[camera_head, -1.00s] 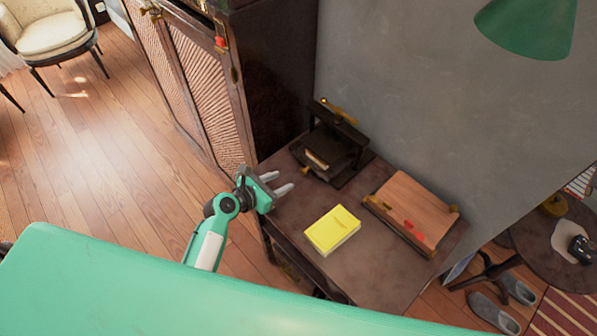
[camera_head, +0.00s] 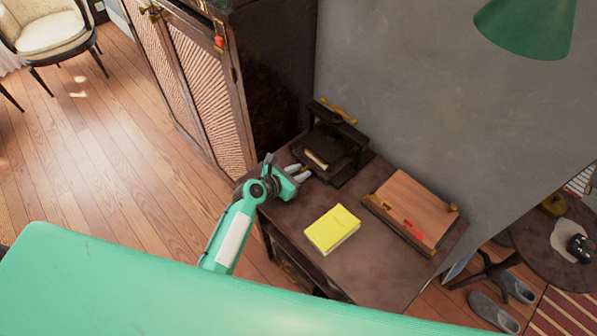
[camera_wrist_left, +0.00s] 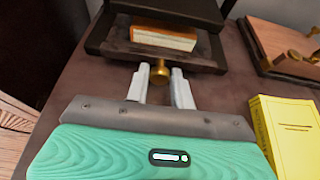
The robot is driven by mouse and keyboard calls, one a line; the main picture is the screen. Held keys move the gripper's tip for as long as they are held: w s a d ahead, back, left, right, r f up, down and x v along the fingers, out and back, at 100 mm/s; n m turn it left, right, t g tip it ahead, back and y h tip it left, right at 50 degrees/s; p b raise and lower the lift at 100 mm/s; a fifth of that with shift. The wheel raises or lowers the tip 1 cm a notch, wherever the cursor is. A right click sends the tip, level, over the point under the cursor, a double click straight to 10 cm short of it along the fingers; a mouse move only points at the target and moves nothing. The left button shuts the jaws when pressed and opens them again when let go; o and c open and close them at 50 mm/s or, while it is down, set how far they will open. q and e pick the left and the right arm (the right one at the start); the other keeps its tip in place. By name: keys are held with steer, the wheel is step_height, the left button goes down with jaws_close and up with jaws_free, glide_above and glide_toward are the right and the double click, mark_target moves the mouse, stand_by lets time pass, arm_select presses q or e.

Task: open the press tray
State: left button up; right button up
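The dark book press (camera_head: 318,140) stands at the back of the brown table, with a brass handle (camera_head: 338,110) on top. Its dark tray (camera_wrist_left: 203,62) shows in the left wrist view, with a brass knob (camera_wrist_left: 159,72) at its front edge. A small pale-edged block, perhaps a book (camera_wrist_left: 163,40), lies in the press. My left gripper (camera_head: 304,172) is at the front of the press. In the left wrist view its fingers (camera_wrist_left: 159,82) are apart, one on each side of the knob. I cannot tell whether they touch it. My right gripper is not in view.
A yellow book (camera_head: 332,229) lies on the table (camera_head: 375,275), right of my left gripper. A sloped wooden board (camera_head: 412,207) with brass fittings stands farther right. A tall dark cabinet (camera_head: 285,75) rises behind left, and a grey wall (camera_head: 420,90) stands behind the table.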

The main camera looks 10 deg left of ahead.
arm_select(q)
jaws_close()
steer(key=shift+s, duration=0.1)
steer(key=shift+s+a, duration=0.2)
steer(key=s+a+p, duration=0.1)
steer(key=s+a, duration=0.1)
steer(key=s, duration=0.1)
steer(key=s+a+p, duration=0.1)
steer(key=s+a, duration=0.2)
steer(key=s, duration=0.1)
steer(key=s+a+p, duration=0.1)
steer(key=s+a, duration=0.1)
steer(key=s, duration=0.2)
steer(key=shift+a+p, duration=0.15)
steer(key=shift+p, duration=0.2)
steer(key=shift+s+a, duration=0.45)
steer(key=shift+s, duration=0.2)
